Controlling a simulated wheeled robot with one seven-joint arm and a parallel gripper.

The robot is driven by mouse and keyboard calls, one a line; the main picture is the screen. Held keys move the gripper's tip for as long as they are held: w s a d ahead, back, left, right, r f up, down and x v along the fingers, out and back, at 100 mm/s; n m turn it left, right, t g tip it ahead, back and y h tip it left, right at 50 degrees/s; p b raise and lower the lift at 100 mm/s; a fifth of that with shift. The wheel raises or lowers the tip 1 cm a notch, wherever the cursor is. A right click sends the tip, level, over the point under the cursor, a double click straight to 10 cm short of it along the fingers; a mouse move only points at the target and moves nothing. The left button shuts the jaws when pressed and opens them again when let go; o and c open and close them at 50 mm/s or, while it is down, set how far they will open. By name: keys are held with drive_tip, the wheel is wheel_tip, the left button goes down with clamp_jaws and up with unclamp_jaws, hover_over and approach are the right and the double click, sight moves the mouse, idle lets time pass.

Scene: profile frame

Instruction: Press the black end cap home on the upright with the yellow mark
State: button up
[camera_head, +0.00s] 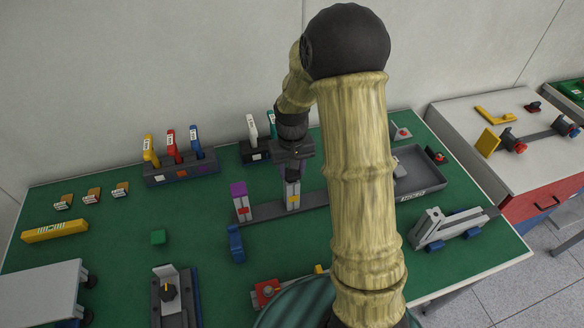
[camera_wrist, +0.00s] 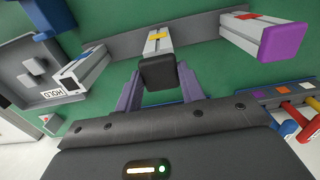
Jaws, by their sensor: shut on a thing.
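The upright with the yellow mark (camera_head: 293,197) stands on a grey rail, under my gripper (camera_head: 292,176). In the wrist view this upright (camera_wrist: 156,43) points toward the camera with the black end cap (camera_wrist: 158,73) at its end. The purple fingers of my gripper (camera_wrist: 160,92) are shut on the cap from both sides. The cap lines up with the upright; whether a gap remains between them I cannot tell. A neighbouring upright with a red mark (camera_head: 243,211) carries a purple cap (camera_head: 238,188). Another upright (camera_wrist: 80,70), uncapped, shows at left in the wrist view.
A grey tray (camera_head: 432,181) marked HOLD lies right of the rail. Racks with coloured-handled tools (camera_head: 180,168) stand at the back.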

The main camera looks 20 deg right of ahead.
sight(292, 173)
drive_tip(key=shift+f, duration=0.5)
idle(0.3)
drive_tip(key=o, duration=1)
wheel_tip(292, 173, up, 17)
drive_tip(key=b, duration=0.1)
drive_tip(key=shift+r, duration=0.2)
drive_tip(key=shift+s+f, duration=0.1)
